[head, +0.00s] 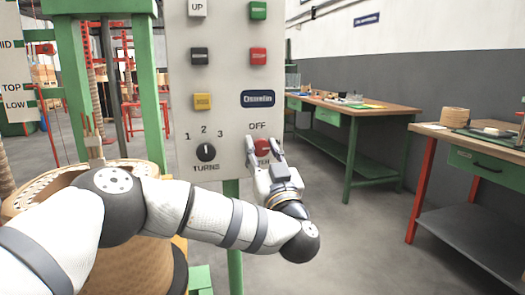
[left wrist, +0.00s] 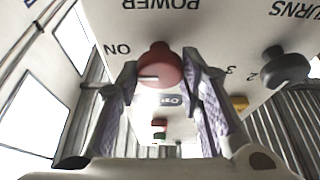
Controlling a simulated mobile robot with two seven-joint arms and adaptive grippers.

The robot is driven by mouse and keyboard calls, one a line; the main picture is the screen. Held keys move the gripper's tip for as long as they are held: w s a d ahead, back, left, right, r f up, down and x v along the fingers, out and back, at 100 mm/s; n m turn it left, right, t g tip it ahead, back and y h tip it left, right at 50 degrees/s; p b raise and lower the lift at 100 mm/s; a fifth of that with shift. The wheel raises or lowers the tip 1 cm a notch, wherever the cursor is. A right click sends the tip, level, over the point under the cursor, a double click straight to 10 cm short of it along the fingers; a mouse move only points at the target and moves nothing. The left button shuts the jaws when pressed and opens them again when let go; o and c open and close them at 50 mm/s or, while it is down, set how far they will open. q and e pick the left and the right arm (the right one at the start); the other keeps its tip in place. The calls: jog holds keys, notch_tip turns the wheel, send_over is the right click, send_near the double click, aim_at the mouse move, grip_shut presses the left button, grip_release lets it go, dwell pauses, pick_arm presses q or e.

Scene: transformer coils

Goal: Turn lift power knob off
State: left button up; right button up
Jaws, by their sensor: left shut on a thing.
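The red power knob (head: 262,147) is on the lower right of the pale control panel (head: 228,100), below the word OFF. My left gripper (head: 263,150) reaches it from below, its two fingers at either side. In the left wrist view the knob (left wrist: 160,68) sits between the fingertips of my left gripper (left wrist: 162,78), which is shut on it. A white mark on the knob points left in that view, on the side where ON is printed. POWER reads upside down above it. My right gripper is out of view.
The black turns knob (head: 206,152) is left of the power knob, with several coloured buttons above, including a yellow one (head: 203,101). A large wooden coil (head: 130,245) stands lower left. Green-legged workbenches (head: 355,108) stand at right, with open floor before them.

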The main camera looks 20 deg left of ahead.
pick_arm(q)
jog(key=shift+n+y, duration=0.3)
jog(key=shift+n, duration=0.2)
jog(key=n+g+y, duration=0.1)
jog(key=n, duration=0.2)
jog(key=n+g+y, duration=0.1)
jog(key=n+g, duration=0.1)
jog(key=n, duration=0.2)
jog(key=n+g, duration=0.1)
jog(key=n, duration=0.2)
jog(key=n+g+y+b, duration=0.1)
jog(key=n, duration=0.2)
jog(key=shift+d+g, duration=0.1)
jog(key=shift+g, duration=0.3)
jog(key=n+g, duration=0.1)
jog(key=n, duration=0.3)
jog(key=shift+g, duration=0.3)
jog(key=shift+n+g+h+p, duration=0.3)
jog(key=shift+n+g+h, duration=0.3)
jog(key=shift+n, duration=1.4)
jog(key=o, duration=1.1)
jog(key=shift+o, duration=0.2)
